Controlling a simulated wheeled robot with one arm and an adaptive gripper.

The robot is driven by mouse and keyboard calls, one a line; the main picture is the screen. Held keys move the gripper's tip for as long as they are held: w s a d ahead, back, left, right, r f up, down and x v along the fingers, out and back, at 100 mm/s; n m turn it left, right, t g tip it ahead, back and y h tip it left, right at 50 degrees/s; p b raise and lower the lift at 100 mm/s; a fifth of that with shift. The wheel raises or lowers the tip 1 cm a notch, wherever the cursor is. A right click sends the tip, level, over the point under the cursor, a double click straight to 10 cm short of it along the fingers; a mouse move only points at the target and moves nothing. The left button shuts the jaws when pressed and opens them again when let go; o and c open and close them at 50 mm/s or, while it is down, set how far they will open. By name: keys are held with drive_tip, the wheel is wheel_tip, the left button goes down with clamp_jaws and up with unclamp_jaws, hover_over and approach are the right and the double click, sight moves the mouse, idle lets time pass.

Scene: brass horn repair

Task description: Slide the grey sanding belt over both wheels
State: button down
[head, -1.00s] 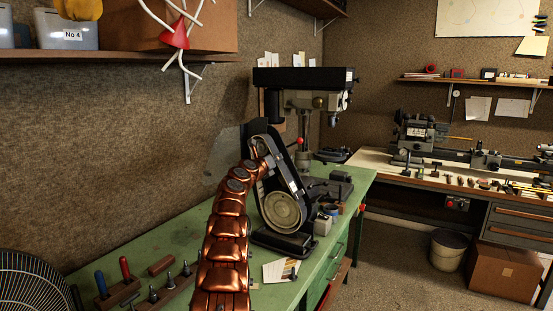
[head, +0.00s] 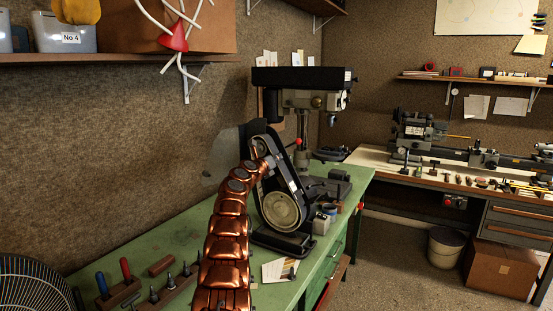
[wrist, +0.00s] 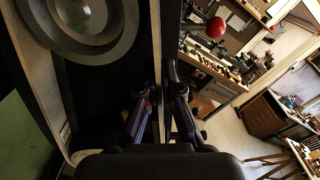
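The belt sander (head: 283,210) stands on the green bench, with its large pale wheel low on its dark, tilted body. The wheel also shows large at the top left of the wrist view (wrist: 85,18). The grey sanding belt (wrist: 157,40) shows there edge-on as a thin strip beside the wheel. My gripper (wrist: 160,95) has one finger on each side of this strip and looks shut on it.
A drill press (head: 303,100) stands close behind the sander. A tool block (head: 125,290) and a card (head: 280,269) lie on the green bench (head: 190,238). A fan (head: 35,285) is at the lower left. Floor is clear on the right before a bin (head: 446,248).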

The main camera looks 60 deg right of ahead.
drive_tip(key=shift+d, duration=0.1)
drive_tip(key=c, duration=1.2)
unclamp_jaws()
drive_tip(key=shift+c, duration=0.2)
drive_tip(key=shift+a+b, duration=0.55)
drive_tip(key=shift+b, duration=0.55)
drive_tip(key=shift+c, duration=0.2)
drive_tip(key=shift+a+b, duration=0.35)
drive_tip(key=shift+b, duration=0.25)
drive_tip(key=shift+a+f+b, duration=0.15)
drive_tip(key=shift+a+b, duration=0.15)
drive_tip(key=shift+b, duration=0.3)
drive_tip(key=a+b, duration=0.4)
drive_tip(key=b, duration=0.2)
drive_tip(key=shift+s+a+b, duration=0.15)
drive_tip(key=shift+a+b, duration=0.15)
drive_tip(key=shift+b, duration=0.05)
